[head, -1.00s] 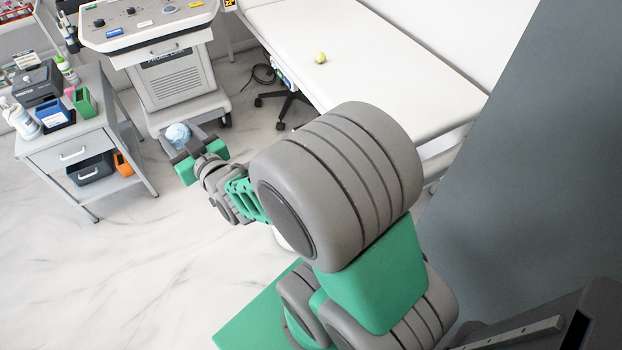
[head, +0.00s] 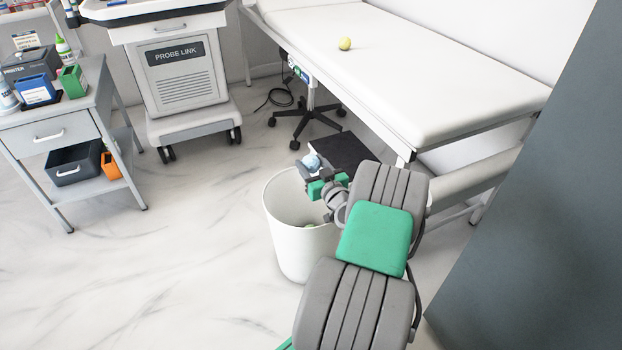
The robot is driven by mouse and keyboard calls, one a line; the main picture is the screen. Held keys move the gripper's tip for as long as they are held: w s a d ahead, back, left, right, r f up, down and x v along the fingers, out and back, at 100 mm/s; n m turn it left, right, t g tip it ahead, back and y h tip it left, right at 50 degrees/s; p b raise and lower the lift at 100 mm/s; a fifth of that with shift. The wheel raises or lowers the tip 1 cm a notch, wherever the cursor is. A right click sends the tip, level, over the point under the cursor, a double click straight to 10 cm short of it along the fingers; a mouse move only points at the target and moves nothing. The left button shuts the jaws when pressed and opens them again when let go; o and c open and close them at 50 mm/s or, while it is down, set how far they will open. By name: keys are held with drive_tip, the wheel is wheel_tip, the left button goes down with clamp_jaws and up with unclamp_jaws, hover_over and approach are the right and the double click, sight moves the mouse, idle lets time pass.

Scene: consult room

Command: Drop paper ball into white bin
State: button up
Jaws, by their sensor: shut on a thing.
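The paper ball (head: 312,161) is pale blue-white and sits in my gripper (head: 314,172). My gripper is shut on it, at the upper right of the white bin in the picture. The white bin (head: 291,245) stands upright on the floor in the middle of the view, its open top facing up. Part of its right rim is hidden behind my gripper and arm. A small greenish thing shows inside the bin. I cannot tell whether the ball is over the opening or beyond its rim.
An exam couch (head: 415,75) with a yellow ball (head: 345,44) on it is at the back right. A cart (head: 183,70) and a grey trolley (head: 60,135) are at left. The floor at left is clear.

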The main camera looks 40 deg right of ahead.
wheel_tip(320, 180, down, 6)
drive_tip(key=b, duration=0.3)
drive_tip(key=shift+r+b, duration=0.15)
drive_tip(key=shift+b, duration=0.2)
drive_tip(key=o, duration=1.4)
drive_tip(key=p+v, duration=0.2)
drive_tip(key=v, duration=0.5)
drive_tip(key=shift+s, duration=0.4)
drive_tip(key=shift+a, duration=0.15)
